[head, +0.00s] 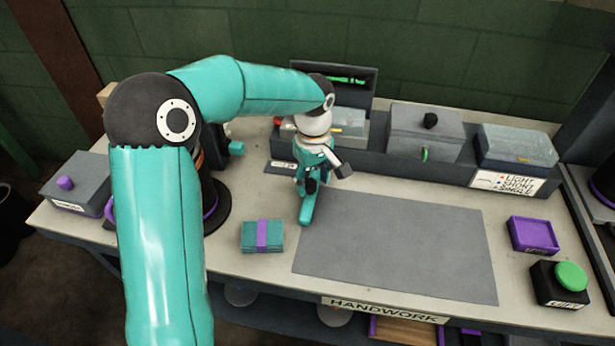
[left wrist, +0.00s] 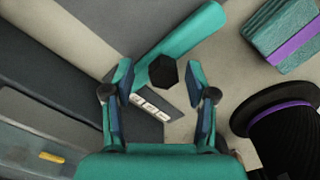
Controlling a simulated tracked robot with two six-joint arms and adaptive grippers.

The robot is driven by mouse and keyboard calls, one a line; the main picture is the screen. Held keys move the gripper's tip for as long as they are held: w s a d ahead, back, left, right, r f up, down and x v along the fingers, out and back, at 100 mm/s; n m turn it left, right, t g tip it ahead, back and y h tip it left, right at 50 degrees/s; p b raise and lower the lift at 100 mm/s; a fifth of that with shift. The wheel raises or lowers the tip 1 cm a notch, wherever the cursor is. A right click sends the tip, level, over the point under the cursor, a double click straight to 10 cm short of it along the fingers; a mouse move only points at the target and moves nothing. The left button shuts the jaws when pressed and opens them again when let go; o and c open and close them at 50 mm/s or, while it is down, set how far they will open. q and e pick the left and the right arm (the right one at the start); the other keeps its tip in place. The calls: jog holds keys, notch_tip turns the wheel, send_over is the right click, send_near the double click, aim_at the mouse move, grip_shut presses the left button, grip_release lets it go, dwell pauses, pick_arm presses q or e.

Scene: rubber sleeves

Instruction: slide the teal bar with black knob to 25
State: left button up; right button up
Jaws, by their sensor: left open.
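The teal bar (left wrist: 185,45) lies on the bench and shows slanting across the top of the left wrist view. Its black knob (left wrist: 163,72) stands near its lower end. A small plate with white number tiles (left wrist: 150,104) lies just beside it; I cannot read the digits surely. In the head view the bar (head: 308,208) pokes out below my left gripper (head: 318,178), which hides the knob. My left gripper (left wrist: 158,78) is open over the knob, one finger on each side, holding nothing. Whether the fingers touch the knob is unclear. My right gripper is not in view.
A grey mat (head: 395,245) lies right of the bar. Teal sleeves with a purple band (head: 262,236) lie to its left. Grey boxes (head: 425,130) line the back. A purple tray (head: 533,235) and green button (head: 570,276) stand at right.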

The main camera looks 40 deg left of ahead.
aim_at(311, 182)
pick_arm(q)
jog(key=shift+s+a, duration=0.1)
jog(key=shift+a, duration=0.05)
notch_tip(311, 182, up, 12)
dwell(0.6)
jog(key=shift+f, duration=0.15)
